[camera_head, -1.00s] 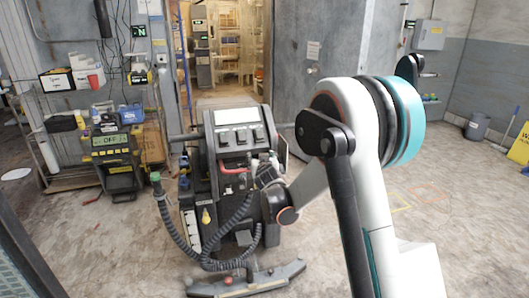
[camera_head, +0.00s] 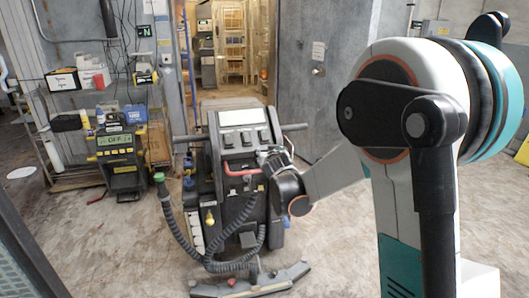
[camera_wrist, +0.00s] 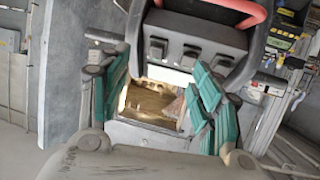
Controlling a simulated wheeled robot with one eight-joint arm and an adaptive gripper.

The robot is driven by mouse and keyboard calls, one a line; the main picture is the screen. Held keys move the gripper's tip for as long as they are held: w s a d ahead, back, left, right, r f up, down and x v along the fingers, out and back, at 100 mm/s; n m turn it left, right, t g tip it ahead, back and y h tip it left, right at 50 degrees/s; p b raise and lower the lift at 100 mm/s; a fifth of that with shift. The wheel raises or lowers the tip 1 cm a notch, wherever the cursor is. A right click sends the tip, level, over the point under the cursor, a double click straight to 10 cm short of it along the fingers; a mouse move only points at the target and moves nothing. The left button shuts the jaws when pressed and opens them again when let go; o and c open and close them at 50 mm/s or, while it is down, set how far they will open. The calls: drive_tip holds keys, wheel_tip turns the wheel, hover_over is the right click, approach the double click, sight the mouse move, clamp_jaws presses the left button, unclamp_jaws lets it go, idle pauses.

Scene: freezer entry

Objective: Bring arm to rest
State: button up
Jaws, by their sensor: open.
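My arm reaches in from the right in the head view, its large white and teal joint close to the camera. My gripper (camera_wrist: 160,98) is open and empty in the wrist view, its two teal-padded fingers well apart. In the head view it is small, at the arm's far end, in front of the dark floor-cleaning machine (camera_head: 243,138). The machine stands upright, with a red handle (camera_head: 243,171) on its front. In the wrist view the red handle (camera_wrist: 225,7) lies beyond the fingers at the top. I cannot tell whether the gripper touches the machine.
A ribbed hose (camera_head: 181,236) hangs at the machine's left, and its wide floor head (camera_head: 250,282) lies in front. A loaded shelf rack and a black unit reading "OFF" (camera_head: 114,141) stand at left. An open doorway (camera_head: 230,45) lies behind. Concrete floor is clear at lower left.

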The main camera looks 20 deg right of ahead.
drive_tip(key=s+r+g, duration=0.2)
drive_tip(key=s+r, duration=0.1)
drive_tip(key=s, duration=0.8)
drive_tip(key=s+r+g, duration=0.2)
drive_tip(key=s+r, duration=0.1)
drive_tip(key=s, duration=0.8)
drive_tip(key=s+a+f+n+g+y, duration=0.1)
drive_tip(key=s+a+f, duration=0.1)
drive_tip(key=s, duration=0.9)
drive_tip(key=s+a+f+g+y, duration=0.1)
drive_tip(key=s+a+f+g, duration=0.1)
drive_tip(key=s, duration=0.9)
drive_tip(key=shift+f+n, duration=0.4)
drive_tip(key=shift+f, duration=0.5)
drive_tip(key=shift+s, duration=0.1)
